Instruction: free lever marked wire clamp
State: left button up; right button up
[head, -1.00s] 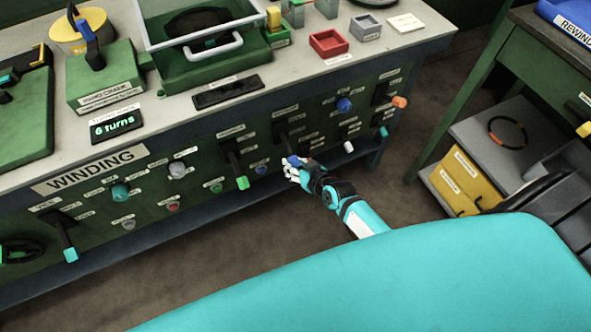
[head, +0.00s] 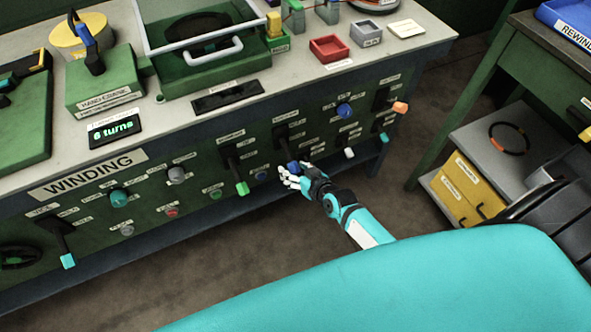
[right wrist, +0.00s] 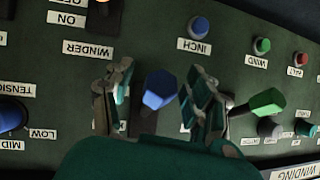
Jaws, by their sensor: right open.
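A lever with a blue tip (head: 292,167) is on the front of the green winding panel (head: 150,197). Its blue end shows in the right wrist view (right wrist: 158,90), between the two fingers of my right gripper (right wrist: 155,76), with a gap on each side. The right gripper (head: 291,181) is open at the lever's tip in the head view. A green-tipped lever (head: 242,188) is to its left, and a teal-tipped lever (head: 68,260) is farther left. An orange-tipped lever (head: 400,107) is at the right. I cannot read a wire clamp label. My left gripper is not in view.
A blue inch button (right wrist: 200,27) and a green-ended control (right wrist: 266,103) are close to the fingers in the right wrist view. White labels crowd the panel. A grey shelf (head: 480,135) with yellow boxes stands at right. The floor before the panel is clear.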

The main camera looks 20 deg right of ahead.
jog(key=shift+s, duration=0.1)
jog(key=v, duration=1.2)
dwell(0.4)
